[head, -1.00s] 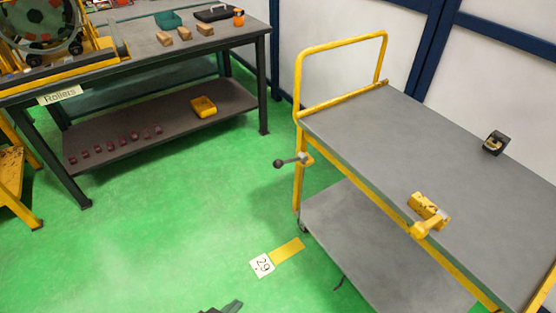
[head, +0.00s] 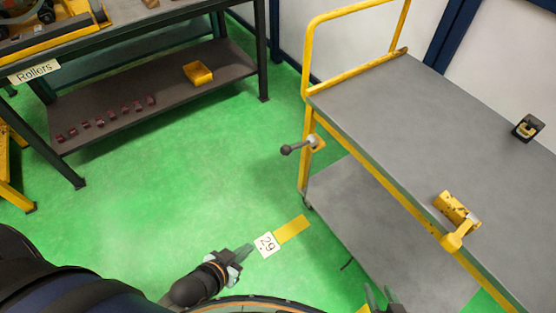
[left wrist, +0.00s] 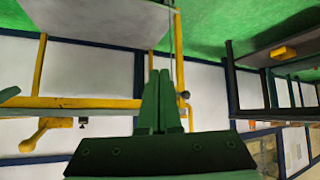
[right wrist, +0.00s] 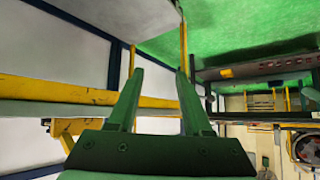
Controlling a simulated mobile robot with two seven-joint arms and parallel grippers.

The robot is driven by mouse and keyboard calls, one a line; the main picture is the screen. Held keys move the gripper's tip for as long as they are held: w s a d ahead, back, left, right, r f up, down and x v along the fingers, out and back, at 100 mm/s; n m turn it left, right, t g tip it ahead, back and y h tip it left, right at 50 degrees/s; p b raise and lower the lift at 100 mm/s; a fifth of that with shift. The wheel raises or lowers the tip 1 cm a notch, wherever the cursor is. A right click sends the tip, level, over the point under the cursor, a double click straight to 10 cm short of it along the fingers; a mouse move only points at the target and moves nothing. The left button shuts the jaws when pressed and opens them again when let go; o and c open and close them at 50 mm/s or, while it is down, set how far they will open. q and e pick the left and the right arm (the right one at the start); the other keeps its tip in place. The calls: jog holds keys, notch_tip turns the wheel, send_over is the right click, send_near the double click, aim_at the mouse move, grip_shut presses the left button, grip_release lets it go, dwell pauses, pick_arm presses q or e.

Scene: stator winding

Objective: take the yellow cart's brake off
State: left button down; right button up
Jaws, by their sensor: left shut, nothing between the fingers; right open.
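The yellow cart (head: 334,122) has grey decks and stands at the right in the head view. A lever with a black ball knob (head: 287,149) sticks out to the left from its near left post. The knob also shows in the left wrist view (left wrist: 185,94), just right of the fingers. My left gripper (head: 248,248) is shut and empty, low in front of the cart and apart from the lever. My right gripper (head: 378,294) is open and empty at the bottom edge; its spread fingers show in the right wrist view (right wrist: 158,80).
A yellow clamp-like part (head: 457,218) sits on the cart's near edge, and a small black device (head: 527,128) lies on its top. A workbench with a lower shelf (head: 170,112) stands at the left. A 29 floor card (head: 266,244) lies on open green floor.

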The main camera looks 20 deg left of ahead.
jog(key=w+a+r+n+t+y+b, duration=0.25)
jog(key=w+r+t+b, duration=0.5)
jog(key=b, duration=1.05)
pick_arm(q)
jog(key=w+a+f+n+t+h+b, duration=0.2)
jog(key=w+f+n+b, duration=0.2)
jog(key=w+n, duration=0.3)
jog(key=w+a+f+n+t+h+b, duration=0.3)
jog(key=w+n, duration=0.4)
jog(key=n, duration=0.8)
jog(key=w+a+f+n+t+h+b, duration=0.2)
jog(key=w+f+n+b, duration=0.3)
jog(key=n, duration=0.6)
jog(key=w+t+b, duration=0.1)
jog(key=w+b, duration=0.1)
jog(key=shift+w+a+n+h, duration=0.3)
jog(key=shift+n+h, duration=0.1)
pick_arm(e)
jog(key=s+a+r+n+t+y, duration=0.2)
jog(key=s+r+n+t+y, duration=0.3)
jog(key=y, duration=0.5)
notch_tip(320, 180, up, 3)
jog(key=shift+s+f+n, duration=0.1)
jog(key=shift+s+n, duration=0.05)
jog(key=shift+n, duration=1.1)
pick_arm(q)
jog(key=shift+w, duration=0.1)
pick_arm(e)
jog(key=shift+y, duration=0.25)
